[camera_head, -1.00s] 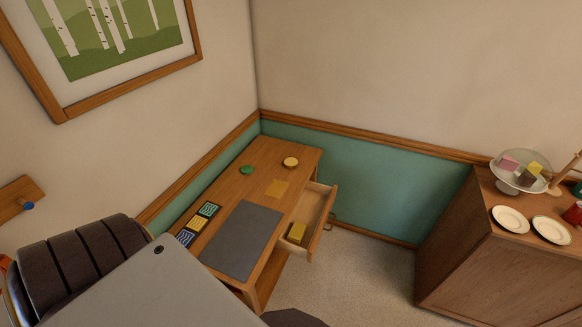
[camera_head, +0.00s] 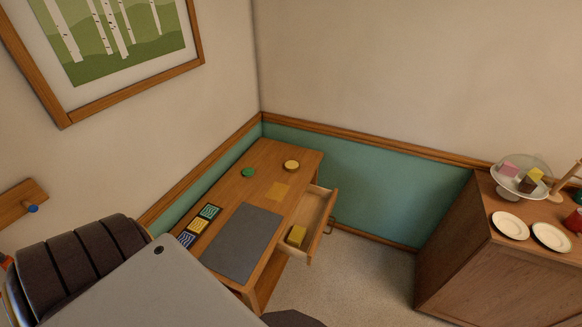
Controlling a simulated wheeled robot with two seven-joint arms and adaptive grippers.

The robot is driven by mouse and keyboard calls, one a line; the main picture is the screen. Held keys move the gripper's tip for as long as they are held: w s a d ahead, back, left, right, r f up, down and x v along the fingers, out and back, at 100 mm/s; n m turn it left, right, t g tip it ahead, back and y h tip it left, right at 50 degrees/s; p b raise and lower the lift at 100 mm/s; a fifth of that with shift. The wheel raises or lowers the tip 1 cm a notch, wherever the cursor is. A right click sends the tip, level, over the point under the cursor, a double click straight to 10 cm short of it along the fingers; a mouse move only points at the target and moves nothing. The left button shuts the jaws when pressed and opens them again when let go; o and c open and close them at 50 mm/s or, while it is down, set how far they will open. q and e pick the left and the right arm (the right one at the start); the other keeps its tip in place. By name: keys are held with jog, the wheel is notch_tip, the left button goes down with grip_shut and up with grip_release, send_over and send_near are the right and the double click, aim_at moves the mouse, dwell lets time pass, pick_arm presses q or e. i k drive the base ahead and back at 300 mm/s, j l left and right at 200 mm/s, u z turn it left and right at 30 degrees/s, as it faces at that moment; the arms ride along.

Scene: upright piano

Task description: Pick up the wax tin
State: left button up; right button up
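Two small round tins stand on the wooden desk (camera_head: 226,193) near its far end. One is a green round tin (camera_head: 248,172), and the other is a yellow-topped round tin (camera_head: 291,166) to its right. No label is readable, so I cannot tell which is the wax tin. Neither of my grippers shows in the view.
The desk's drawer (camera_head: 321,224) is pulled open, with a yellow block (camera_head: 297,235) inside. A grey mat (camera_head: 242,240), a tan square (camera_head: 278,191) and patterned tiles (camera_head: 198,225) lie on the desk. A cabinet (camera_head: 490,275) with plates (camera_head: 510,226) stands right; carpet lies between.

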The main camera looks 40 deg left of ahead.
aim_at(290, 166)
jog(key=i+l+u, duration=1.15)
jog(key=i, duration=0.25)
jog(key=i+l+u, duration=1.05)
jog(key=l, duration=0.3)
jog(key=k+j+u, duration=0.15)
jog(key=j+u, duration=0.15)
jog(key=j, duration=0.15)
